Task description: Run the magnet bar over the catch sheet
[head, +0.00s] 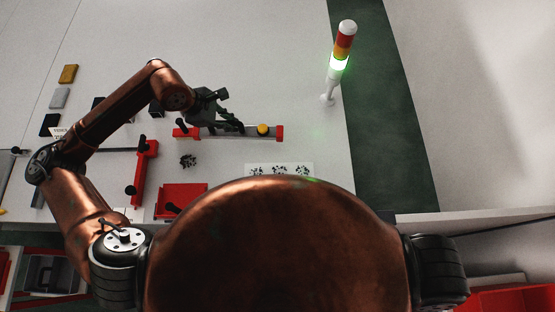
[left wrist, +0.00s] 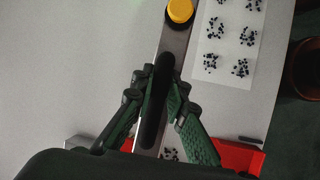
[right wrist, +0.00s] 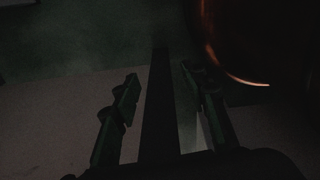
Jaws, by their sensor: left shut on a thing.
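The magnet bar (head: 213,134) is a long grey bar with red ends and a yellow knob (head: 262,129). My left gripper (head: 229,126) is shut on its black handle, which runs between the fingers (left wrist: 152,100) in the left wrist view. Whether the bar touches the table cannot be told. The catch sheet (head: 280,169) is white with several clumps of black bits. It lies below the bar in the head view and right of it in the left wrist view (left wrist: 232,50). My right gripper (right wrist: 160,95) has its fingers apart; a dark strip between them is unclear.
A black pile (head: 188,160) lies left of the sheet, above a red tray (head: 181,198). A red bracket (head: 143,175) stands further left. A signal lamp (head: 341,60) glows green at the upper right. The table above the bar is mostly clear.

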